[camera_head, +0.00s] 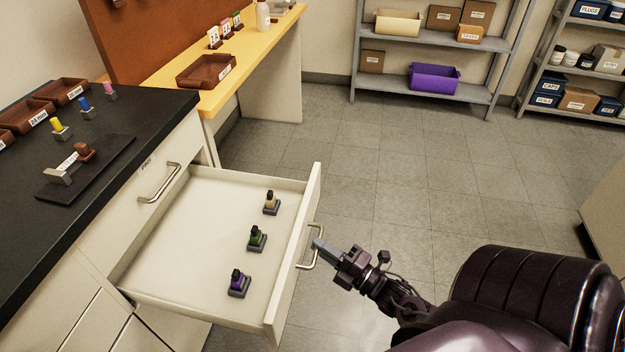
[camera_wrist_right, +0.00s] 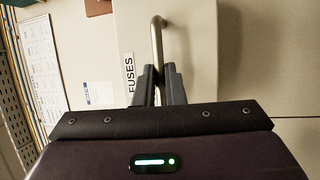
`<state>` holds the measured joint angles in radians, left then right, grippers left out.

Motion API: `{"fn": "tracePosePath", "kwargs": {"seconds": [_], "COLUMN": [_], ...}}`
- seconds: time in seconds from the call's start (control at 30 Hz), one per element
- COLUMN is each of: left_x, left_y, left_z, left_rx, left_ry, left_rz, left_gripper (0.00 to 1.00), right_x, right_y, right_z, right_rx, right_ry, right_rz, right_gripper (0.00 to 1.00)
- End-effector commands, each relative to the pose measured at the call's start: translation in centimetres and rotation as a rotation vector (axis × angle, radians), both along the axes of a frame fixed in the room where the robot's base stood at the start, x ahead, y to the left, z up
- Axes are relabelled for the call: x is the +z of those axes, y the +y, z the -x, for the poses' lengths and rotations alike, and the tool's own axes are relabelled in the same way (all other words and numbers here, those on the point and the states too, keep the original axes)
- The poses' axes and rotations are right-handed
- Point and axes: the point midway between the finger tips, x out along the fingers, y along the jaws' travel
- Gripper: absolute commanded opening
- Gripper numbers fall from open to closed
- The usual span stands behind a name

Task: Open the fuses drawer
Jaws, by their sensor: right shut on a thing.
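The fuses drawer (camera_head: 180,237) is pulled well out of the black-topped cabinet in the head view. Three small fuses on grey bases stand inside it: a tan one (camera_head: 271,203), a green one (camera_head: 257,239) and a purple one (camera_head: 238,283). My right gripper (camera_head: 319,247) is at the drawer's front, shut on its metal handle (camera_head: 312,236). In the right wrist view the fingers (camera_wrist_right: 159,84) sit on either side of the handle bar (camera_wrist_right: 158,42), beside a label reading FUSES (camera_wrist_right: 129,72). My left gripper is not in view.
The black worktop (camera_head: 150,115) holds trays and small coloured parts. A yellow bench (camera_head: 255,50) stands behind, and shelves (camera_head: 480,55) line the back wall.

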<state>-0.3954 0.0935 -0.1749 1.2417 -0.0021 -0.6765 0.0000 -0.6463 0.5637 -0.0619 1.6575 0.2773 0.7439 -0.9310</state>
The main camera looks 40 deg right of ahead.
Motion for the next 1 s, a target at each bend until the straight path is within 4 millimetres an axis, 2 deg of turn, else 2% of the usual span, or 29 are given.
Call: {"fn": "tracePosePath", "kwargs": {"seconds": [0.37,0.4,0.57,0.87,1.0], "left_x": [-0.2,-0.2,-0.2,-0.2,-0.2], "left_y": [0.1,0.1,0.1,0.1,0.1], "left_z": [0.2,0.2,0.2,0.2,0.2], "left_rx": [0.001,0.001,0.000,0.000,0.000], "left_ry": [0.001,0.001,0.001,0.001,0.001], "left_rz": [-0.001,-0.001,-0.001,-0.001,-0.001], "left_gripper": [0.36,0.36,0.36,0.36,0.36], "right_x": [-0.1,-0.1,-0.1,-0.1,-0.5], "right_y": [-0.1,-0.1,-0.1,-0.2,-0.6], "right_z": [0.2,0.2,0.2,0.4,1.9], "right_rx": [0.000,0.000,0.000,-0.001,-0.002], "right_ry": [0.002,0.002,0.001,0.001,0.004], "right_rz": [0.000,0.000,-0.001,0.000,0.000], "right_gripper": [0.00,0.12,0.32,0.32,0.32]}}
